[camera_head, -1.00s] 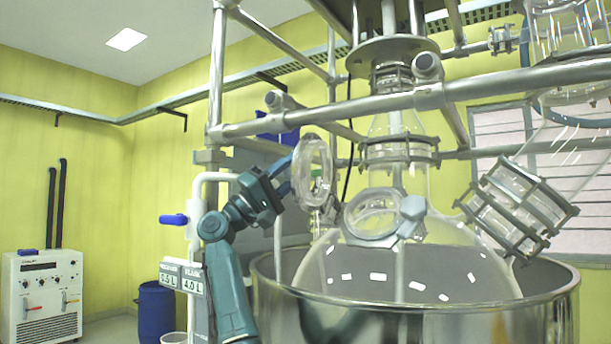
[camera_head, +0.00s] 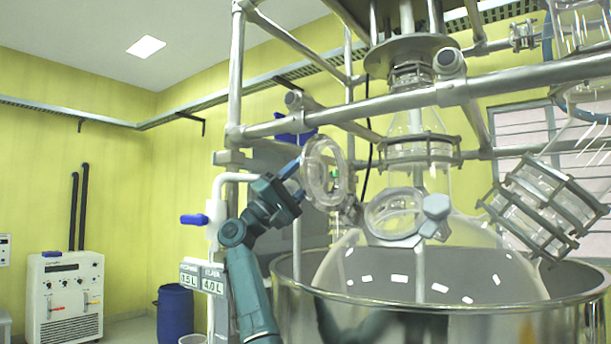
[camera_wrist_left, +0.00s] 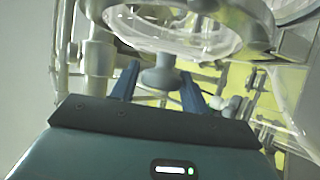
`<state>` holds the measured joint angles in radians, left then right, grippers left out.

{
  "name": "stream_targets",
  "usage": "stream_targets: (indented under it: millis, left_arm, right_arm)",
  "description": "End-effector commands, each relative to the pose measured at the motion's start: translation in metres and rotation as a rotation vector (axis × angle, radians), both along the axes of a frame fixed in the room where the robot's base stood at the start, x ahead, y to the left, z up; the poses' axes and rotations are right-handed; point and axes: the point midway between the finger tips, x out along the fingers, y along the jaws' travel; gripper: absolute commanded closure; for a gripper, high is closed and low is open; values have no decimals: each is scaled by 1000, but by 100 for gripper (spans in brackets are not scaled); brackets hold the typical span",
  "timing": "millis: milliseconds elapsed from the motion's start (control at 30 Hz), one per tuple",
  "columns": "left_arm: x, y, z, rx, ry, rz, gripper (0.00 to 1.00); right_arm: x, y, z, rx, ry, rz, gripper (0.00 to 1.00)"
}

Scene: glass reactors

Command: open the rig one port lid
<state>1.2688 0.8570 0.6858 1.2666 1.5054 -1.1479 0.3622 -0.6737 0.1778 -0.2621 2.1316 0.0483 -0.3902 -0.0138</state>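The port lid (camera_head: 325,172) is a round clear glass disc in a ring, standing swung up to the left of the port. The port (camera_head: 395,215) is a glass ring on the shoulder of the large glass vessel (camera_head: 430,265), uncovered, with a grey clamp knob at its right. My left gripper (camera_head: 292,178) is at the lid's left, outer side. My right gripper is out of view.
Horizontal metal frame bars (camera_head: 400,103) run above the port and lid. A steel bath (camera_head: 450,318) surrounds the vessel below. A white pipe with a blue valve handle (camera_head: 194,220) stands left of my arm. A clamped glass cylinder (camera_head: 545,208) is at the right.

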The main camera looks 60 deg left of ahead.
Motion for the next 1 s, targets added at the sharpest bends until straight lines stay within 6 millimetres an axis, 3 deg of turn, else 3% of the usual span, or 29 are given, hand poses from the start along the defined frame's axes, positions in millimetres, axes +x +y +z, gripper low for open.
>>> stream_targets:
  millis: [133, 467, 733, 1000]
  left_arm:
    - [1, -1, -1, 2, 2, -3, 42]
    - [-2, -1, -7, 4, 4, -4, 42]
    - [-38, 8, -45, 4, 5, -2, 42]
    - [-77, 18, -80, 2, 5, -3, 42]
  right_arm:
    - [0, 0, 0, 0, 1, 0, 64]
    - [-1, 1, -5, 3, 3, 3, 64]
    - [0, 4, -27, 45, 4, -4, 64]
    - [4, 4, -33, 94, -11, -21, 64]
